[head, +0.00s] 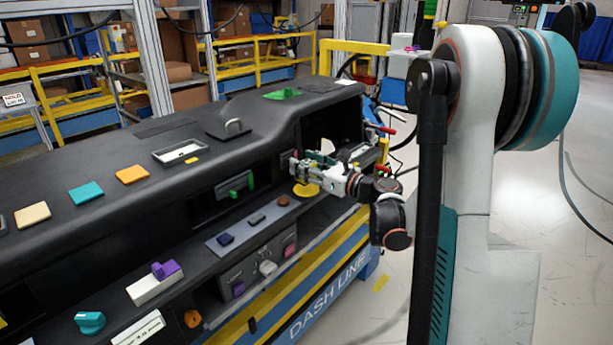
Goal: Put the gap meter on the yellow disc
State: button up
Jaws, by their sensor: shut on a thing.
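The yellow disc (307,190) lies on the lower ledge toward the right end of the dashboard module. My gripper (300,166) reaches in from the right, just above the disc. It is shut on a small, light-coloured thing at its fingertips, which I take to be the gap meter. The fingers hide most of it, and its shape is too small to tell. It appears to be above the disc; I cannot tell whether it touches it.
The black dashboard (130,150) rises behind the ledge, with an opening near my gripper. A grey panel (250,228) with small dark parts lies left of the disc. A white block with a purple top (155,284) stands farther left. A yellow and blue frame runs below.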

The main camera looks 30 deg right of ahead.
jog(key=shift+f, duration=1.2)
jog(key=shift+b, duration=0.3)
jog(key=shift+f, duration=0.15)
jog(key=o, duration=1.2)
jog(key=shift+o, duration=0.2)
jog(key=shift+r, duration=0.25)
jog(key=p+v, duration=0.2)
jog(key=v, duration=1)
jog(key=shift+p, duration=0.35)
